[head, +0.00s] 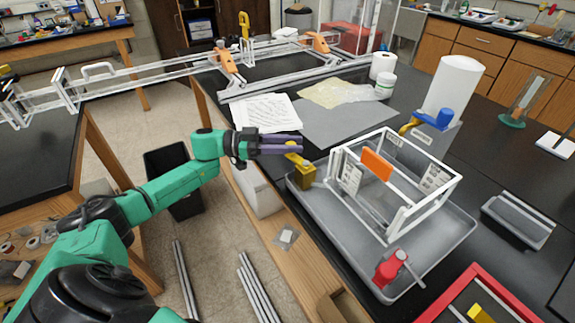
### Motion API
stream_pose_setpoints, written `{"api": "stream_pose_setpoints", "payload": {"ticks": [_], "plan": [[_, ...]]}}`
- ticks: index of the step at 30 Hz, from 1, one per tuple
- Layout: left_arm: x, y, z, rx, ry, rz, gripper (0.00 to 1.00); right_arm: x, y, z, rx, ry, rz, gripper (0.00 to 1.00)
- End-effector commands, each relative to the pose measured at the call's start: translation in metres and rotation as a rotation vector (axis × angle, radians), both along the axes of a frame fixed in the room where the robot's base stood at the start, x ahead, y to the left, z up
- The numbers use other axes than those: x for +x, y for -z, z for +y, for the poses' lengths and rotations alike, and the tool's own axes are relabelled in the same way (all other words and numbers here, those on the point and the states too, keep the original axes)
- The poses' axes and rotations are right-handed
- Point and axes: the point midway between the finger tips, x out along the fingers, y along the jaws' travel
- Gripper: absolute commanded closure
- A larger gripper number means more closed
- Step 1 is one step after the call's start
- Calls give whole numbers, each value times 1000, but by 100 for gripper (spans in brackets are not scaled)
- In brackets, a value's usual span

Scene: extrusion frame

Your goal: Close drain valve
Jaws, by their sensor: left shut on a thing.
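A yellow valve (302,174) stands at the left rim of a grey tray (440,250). Its yellow lever reaches up to my left gripper (299,145), whose purple fingers are shut on the lever and partly hide it. A blue valve (444,119) with a yellow arm is behind the tray, and a red valve (386,273) with a metal lever is at its front. No label shows which is the drain valve. A white extrusion frame (452,186) with an orange plate (377,165) stands in the tray. My right gripper is out of view.
A white roll (455,85) stands behind the frame, and a white jar (385,85) is farther back. A grey bin (516,221) and a red-edged tray (488,283) lie right of the grey tray. Papers (266,113) lie behind my gripper.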

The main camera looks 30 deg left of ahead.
Motion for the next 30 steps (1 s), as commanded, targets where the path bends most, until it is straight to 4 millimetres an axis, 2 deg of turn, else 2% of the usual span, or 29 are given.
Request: {"api": "stream_pose_setpoints", "payload": {"ticks": [1,9,16,29,30], "plan": [[3,10,0,3,30,-5,100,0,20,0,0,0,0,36],[9,5,-5,1,178,0,100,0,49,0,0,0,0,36],[11,3,-7,3,233,3,100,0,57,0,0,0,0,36],[11,2,-7,2,243,2,100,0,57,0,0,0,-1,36],[11,2,-7,2,242,2,52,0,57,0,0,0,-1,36]]}}
